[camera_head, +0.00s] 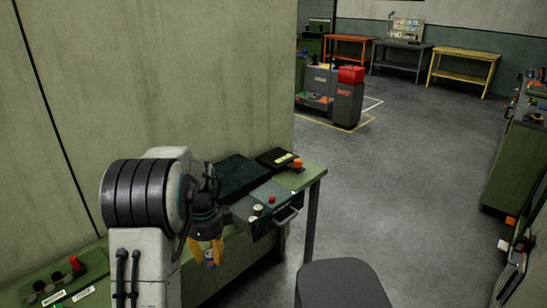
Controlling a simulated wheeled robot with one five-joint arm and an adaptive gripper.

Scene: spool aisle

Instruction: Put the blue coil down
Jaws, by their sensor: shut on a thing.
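My gripper (207,251) points down, left of the picture's middle. Its yellow fingers are shut on a small blue thing, which looks like the blue coil (210,264). The coil is small and partly hidden by the fingers, and I cannot tell its full shape. It appears in front of the green workbench (314,171) edge; I cannot tell whether it touches anything below.
The bench carries a dark mat (238,172), a black case (277,158) and a grey drawer unit (268,197) with small spools. A labelled green tray (38,283) lies at lower left. A cart (347,103) stands beyond.

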